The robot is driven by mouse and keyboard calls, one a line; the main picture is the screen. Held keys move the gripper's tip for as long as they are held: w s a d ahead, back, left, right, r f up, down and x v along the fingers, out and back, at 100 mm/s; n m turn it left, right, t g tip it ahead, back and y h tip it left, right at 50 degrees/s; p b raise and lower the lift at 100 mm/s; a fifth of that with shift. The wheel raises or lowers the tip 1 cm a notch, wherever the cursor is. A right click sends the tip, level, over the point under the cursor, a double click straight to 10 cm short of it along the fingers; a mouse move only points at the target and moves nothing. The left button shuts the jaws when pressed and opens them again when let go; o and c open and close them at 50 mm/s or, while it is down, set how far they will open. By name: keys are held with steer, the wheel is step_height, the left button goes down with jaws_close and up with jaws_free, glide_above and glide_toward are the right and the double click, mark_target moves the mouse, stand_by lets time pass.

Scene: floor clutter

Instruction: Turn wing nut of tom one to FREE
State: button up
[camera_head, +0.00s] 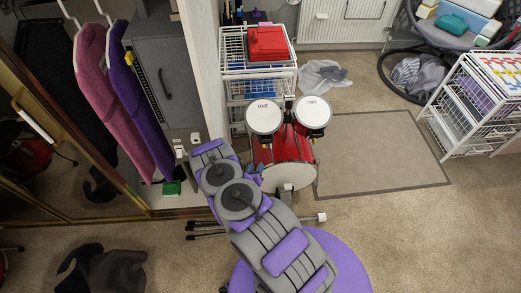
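A small red drum kit stands on the floor near the middle of the view. Tom one (263,117), with a white head marked "ONE", is at the left. Tom two (312,112), marked "TWO", is at the right. The bass drum (289,178) is below them, its white front head tilted toward me. A dark mount (289,103) shows between the toms. The wing nut and any FREE marking are too small to make out. My grey and purple arm reaches up to the left of the kit. I cannot make out its fingertips or whether they are open.
A white wire rack (232,72) with a red box (267,43) stands behind the kit. A grey mat (385,150) lies to the right, mostly clear. A white wire drawer unit (447,130) is farther right. Dark clothing (105,272) lies on the floor at lower left.

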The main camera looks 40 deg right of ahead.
steer(key=shift+b+x, duration=1.8)
steer(key=shift+x, duration=6.75)
steer(key=shift+c, duration=0.4)
jaws_close()
